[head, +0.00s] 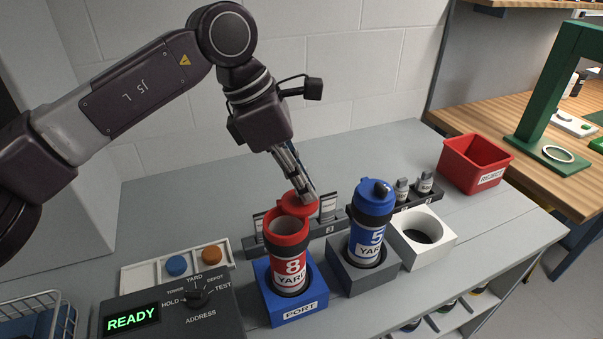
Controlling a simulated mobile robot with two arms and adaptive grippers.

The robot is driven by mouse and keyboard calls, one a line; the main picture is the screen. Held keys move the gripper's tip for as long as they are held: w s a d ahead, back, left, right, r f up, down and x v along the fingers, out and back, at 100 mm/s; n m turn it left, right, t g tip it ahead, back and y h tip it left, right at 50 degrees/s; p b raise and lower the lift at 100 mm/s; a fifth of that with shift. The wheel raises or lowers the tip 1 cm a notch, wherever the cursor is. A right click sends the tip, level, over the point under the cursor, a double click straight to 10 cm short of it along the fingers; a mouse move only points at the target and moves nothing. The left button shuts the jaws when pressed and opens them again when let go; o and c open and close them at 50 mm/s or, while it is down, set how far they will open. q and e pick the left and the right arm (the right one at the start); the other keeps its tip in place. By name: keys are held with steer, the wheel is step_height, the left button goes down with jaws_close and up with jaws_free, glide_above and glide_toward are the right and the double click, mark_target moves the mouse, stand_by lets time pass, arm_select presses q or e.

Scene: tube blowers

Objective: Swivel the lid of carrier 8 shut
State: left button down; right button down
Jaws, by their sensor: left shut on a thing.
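Carrier 8 (289,268) is a red cylinder marked "8 YARD". It stands upright in the blue holder labelled PORT (298,314). Its red lid (300,203) is swung out to the back right, and the carrier's round mouth shows open. My left gripper (309,196) comes down from above and is shut on the lid's edge; its fingertips partly hide the lid. My right gripper is out of view.
Blue carrier 5 (368,233) stands lidded in a grey holder (365,279) close to the right. A white block with a round hole (446,243) and a red REJECT bin (474,164) are farther right. A control box (170,312) reading READY and a tray with discs (143,272) are at left.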

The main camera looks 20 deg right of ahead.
mark_target(286, 204)
arm_select(q)
steer(key=m, duration=0.1)
steer(key=s+m+p, duration=0.1)
steer(key=m+g, duration=0.1)
steer(key=shift+s+a+r+m+p, duration=0.15)
steer(key=shift+a+m+p, duration=0.1)
steer(key=shift+m+p, duration=0.15)
steer(key=m, duration=0.1)
steer(key=s+m+g+y+p, duration=0.1)
steer(key=m, duration=0.1)
steer(key=shift+a+m+y, duration=0.3)
steer(key=shift+a, duration=0.1)
steer(key=m, duration=0.1)
steer(key=a+m+y+p, duration=0.1)
steer(key=m, duration=0.1)
steer(key=m+g+p, duration=0.1)
steer(key=shift+s+a, duration=0.2)
steer(key=shift+s, duration=0.15)
steer(key=shift+s+a+m+y+p, duration=0.1)
steer(key=shift+a+m+y+p, duration=0.2)
steer(key=shift+m, duration=0.6)
steer(key=shift+a+m+y+p, duration=0.1)
steer(key=shift+a+m+y, duration=0.3)
steer(key=shift+m, duration=0.5)
steer(key=c, duration=2)
jaws_free()
steer(key=shift+v, duration=3.6)
